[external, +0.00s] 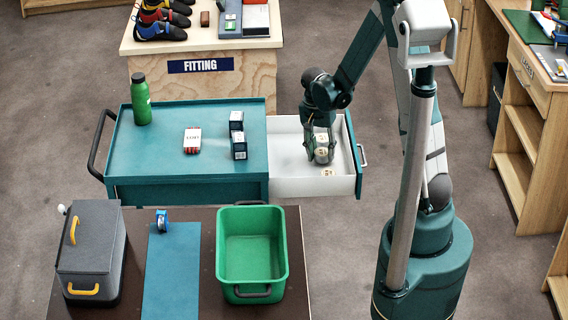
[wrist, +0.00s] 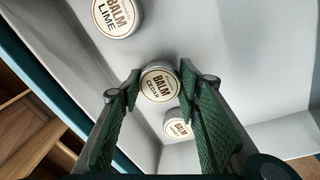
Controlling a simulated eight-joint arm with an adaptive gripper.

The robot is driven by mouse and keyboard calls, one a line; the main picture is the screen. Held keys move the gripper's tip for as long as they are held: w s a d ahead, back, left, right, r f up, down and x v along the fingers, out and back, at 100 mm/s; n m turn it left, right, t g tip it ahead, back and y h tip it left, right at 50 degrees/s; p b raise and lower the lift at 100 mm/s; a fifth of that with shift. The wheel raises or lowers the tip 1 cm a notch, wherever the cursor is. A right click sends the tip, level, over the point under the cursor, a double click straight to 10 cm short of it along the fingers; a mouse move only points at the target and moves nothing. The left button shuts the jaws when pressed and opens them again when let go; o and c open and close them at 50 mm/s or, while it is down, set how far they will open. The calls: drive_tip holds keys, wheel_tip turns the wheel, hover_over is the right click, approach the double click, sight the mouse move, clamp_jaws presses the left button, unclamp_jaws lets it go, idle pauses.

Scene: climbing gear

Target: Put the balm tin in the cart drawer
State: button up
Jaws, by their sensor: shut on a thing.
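My gripper (external: 320,156) reaches down into the open cart drawer (external: 288,173), which is white inside with a teal front. Its green padded fingers (wrist: 160,88) are shut on the round, pale-lidded cedar balm tin (wrist: 160,85); this tin also shows between the fingers in the external view (external: 321,155). A lime balm tin (wrist: 117,15) lies apart on the drawer floor, on the near side in the external view (external: 328,172). Another balm tin (wrist: 177,126), partly hidden by a finger, lies beyond the held one. I cannot tell whether the held tin touches the floor.
The drawer walls stand close around my gripper. The teal cart top (external: 165,165) holds a green bottle (external: 141,99), a red-and-white box (external: 192,140) and dark boxes (external: 238,135). A green bin (external: 252,290) and a grey case (external: 92,250) stand in front. Drawer floor left of my gripper is clear.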

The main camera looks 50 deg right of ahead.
sight(317, 153)
drive_tip(key=shift+f, duration=0.55)
drive_tip(key=shift+f, duration=0.1)
drive_tip(key=o, duration=0.9)
drive_tip(key=shift+r, duration=0.2)
wheel_tip(317, 153, up, 12)
drive_tip(key=a+p, duration=0.1)
drive_tip(key=p, duration=0.2)
drive_tip(key=shift+w, duration=0.35)
drive_tip(key=shift+a, duration=0.1)
